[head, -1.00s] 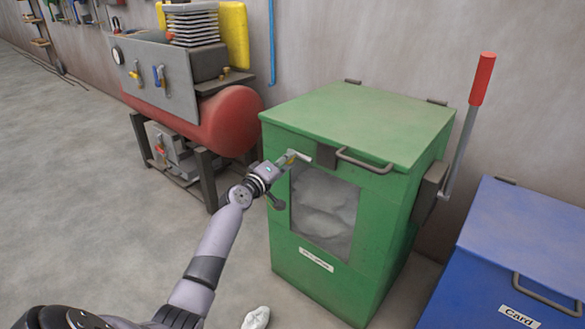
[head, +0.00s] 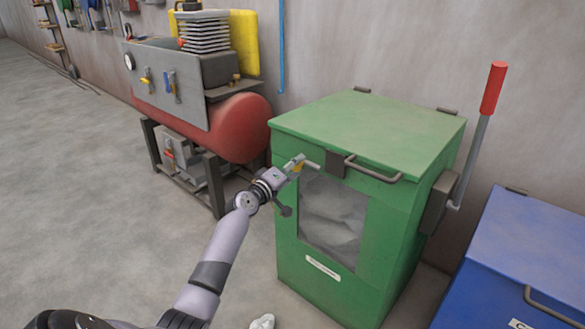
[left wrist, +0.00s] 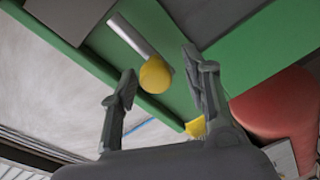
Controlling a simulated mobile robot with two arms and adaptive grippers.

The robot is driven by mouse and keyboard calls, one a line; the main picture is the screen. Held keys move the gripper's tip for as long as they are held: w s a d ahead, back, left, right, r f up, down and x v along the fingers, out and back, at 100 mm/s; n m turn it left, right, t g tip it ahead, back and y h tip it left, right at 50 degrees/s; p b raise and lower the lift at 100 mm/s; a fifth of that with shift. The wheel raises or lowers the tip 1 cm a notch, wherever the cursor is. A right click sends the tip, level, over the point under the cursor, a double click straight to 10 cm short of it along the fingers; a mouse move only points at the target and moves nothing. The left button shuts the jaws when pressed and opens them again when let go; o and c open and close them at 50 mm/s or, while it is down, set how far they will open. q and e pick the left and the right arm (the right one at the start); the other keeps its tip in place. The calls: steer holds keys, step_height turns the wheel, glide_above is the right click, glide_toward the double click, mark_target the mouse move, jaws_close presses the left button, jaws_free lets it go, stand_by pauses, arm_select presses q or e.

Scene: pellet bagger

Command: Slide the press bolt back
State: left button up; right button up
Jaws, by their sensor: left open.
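The green press (head: 400,230) stands at centre right with its lid down. Its bolt, a pale metal rod (head: 313,165), lies across the upper front, its end close to a dark block (head: 337,164); I cannot tell whether they touch. The rod also shows in the left wrist view (left wrist: 131,37), with a round yellow knob (left wrist: 154,75) at its near end. My left gripper (head: 292,168) is at the press's upper left front. In the left wrist view its open fingers (left wrist: 162,66) stand either side of the knob, without visible grip. My right gripper is out of view.
A grey bar handle (head: 372,172) and a red-gripped lever (head: 493,88) are on the press. A red compressor (head: 235,122) stands left behind it, and a blue bin (head: 530,245) to the right. The floor at left is clear.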

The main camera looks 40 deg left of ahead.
arm_select(q)
steer(key=s, duration=1.2)
steer(key=shift+d, duration=0.25)
